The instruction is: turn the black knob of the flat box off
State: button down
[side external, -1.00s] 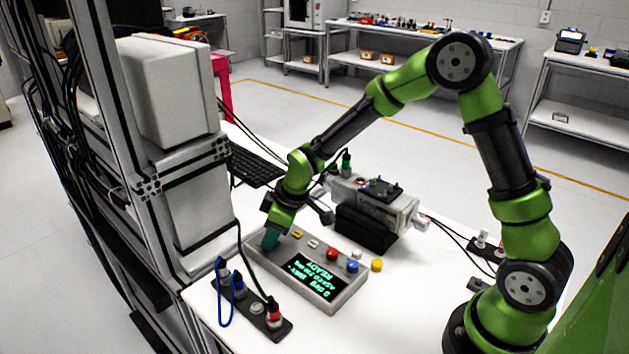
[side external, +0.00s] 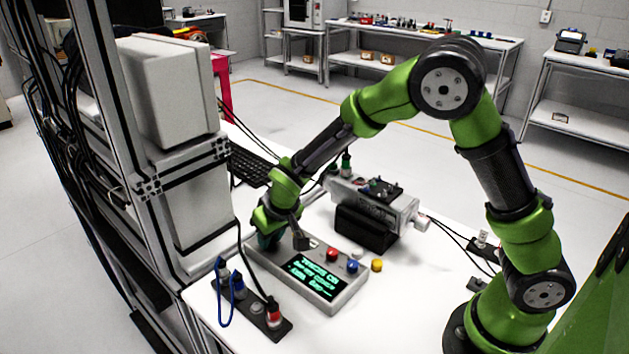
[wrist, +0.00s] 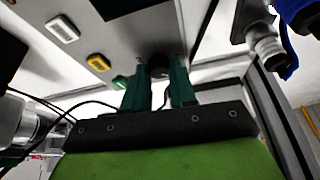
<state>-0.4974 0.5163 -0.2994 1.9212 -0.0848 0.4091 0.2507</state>
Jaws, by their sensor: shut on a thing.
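The flat grey box (side external: 340,302) lies on the white table, with a lit screen (side external: 316,275) of green text. A red button (side external: 332,254) and a blue button (side external: 352,266) are on its top. My gripper (side external: 268,243) is down at the box's far left end, its green fingers partly hidden by the wrist. In the wrist view my gripper (wrist: 160,85) has its two green fingers on either side of the black knob (wrist: 158,66), shut on it. The knob is dark and mostly hidden between the fingers. A yellow button (wrist: 97,62) and a white button (wrist: 62,28) are beside it.
A black strip with plugs and a blue cable (side external: 238,290) lies left of the box. A grey motor unit on a black stand (side external: 366,228) stands behind it. The table's front right is clear.

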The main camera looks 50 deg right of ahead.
jog(key=shift+m, duration=0.6)
jog(key=c, duration=0.9)
grip_release()
jog(key=v, duration=1.7)
jog(key=shift+a, duration=0.35)
jog(key=shift+w, duration=0.1)
